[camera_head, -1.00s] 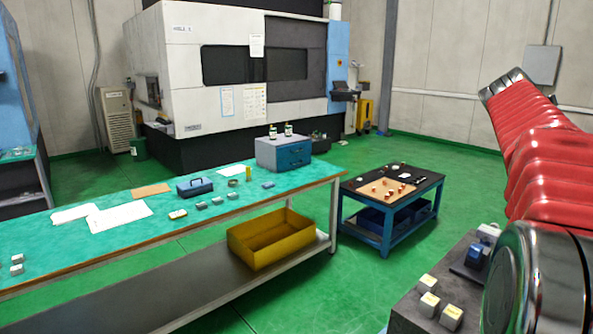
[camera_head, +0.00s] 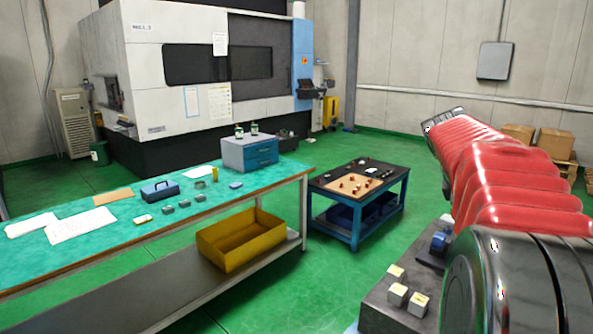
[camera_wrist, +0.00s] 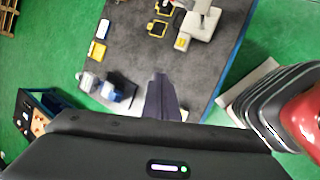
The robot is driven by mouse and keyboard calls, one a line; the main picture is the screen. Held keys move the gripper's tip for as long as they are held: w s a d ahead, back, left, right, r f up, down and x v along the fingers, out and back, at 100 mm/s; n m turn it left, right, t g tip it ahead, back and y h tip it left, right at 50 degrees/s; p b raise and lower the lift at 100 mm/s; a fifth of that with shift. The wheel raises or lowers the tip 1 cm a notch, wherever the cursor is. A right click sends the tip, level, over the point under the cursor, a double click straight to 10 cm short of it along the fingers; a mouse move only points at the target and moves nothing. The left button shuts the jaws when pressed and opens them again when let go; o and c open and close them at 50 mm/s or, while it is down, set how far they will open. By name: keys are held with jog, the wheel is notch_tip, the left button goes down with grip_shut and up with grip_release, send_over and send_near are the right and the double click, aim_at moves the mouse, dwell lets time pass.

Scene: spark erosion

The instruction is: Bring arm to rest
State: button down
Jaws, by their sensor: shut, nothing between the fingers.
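My gripper (camera_wrist: 162,97) shows in the wrist view, its dark fingers together and empty. It is over a dark grey worktop (camera_wrist: 140,50), apart from the parts on it as far as I can tell. My red-sleeved arm (camera_head: 510,180) reaches up on the right of the head view, bent, and the fingers do not show there.
The worktop holds several pale blocks (camera_head: 397,294), a blue part (camera_head: 438,241) and a grey-white device (camera_wrist: 200,22). A blue-framed table (camera_head: 357,233) and a long green bench (camera_head: 120,235) stand beyond. Cardboard boxes (camera_head: 555,143) sit at the back right. Green floor is open between.

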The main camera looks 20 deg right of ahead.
jog(key=a+f+m+t+y, duration=0.2)
jog(key=a+f+m, duration=0.25)
jog(key=a, duration=0.65)
jog(key=a+f+m+t+y, duration=0.15)
jog(key=a+f+m, duration=0.3)
jog(key=a, duration=0.75)
jog(key=s+a+f+t+y, duration=0.1)
jog(key=s+a+f, duration=0.1)
jog(key=a, duration=0.8)
jog(key=s+a+f+n+t+y, duration=0.1)
jog(key=s+a, duration=0.4)
jog(key=a, duration=0.5)
jog(key=shift+a+f+n+t+y, duration=0.3)
jog(key=shift+f+t+y, duration=0.2)
jog(key=shift+f, duration=0.3)
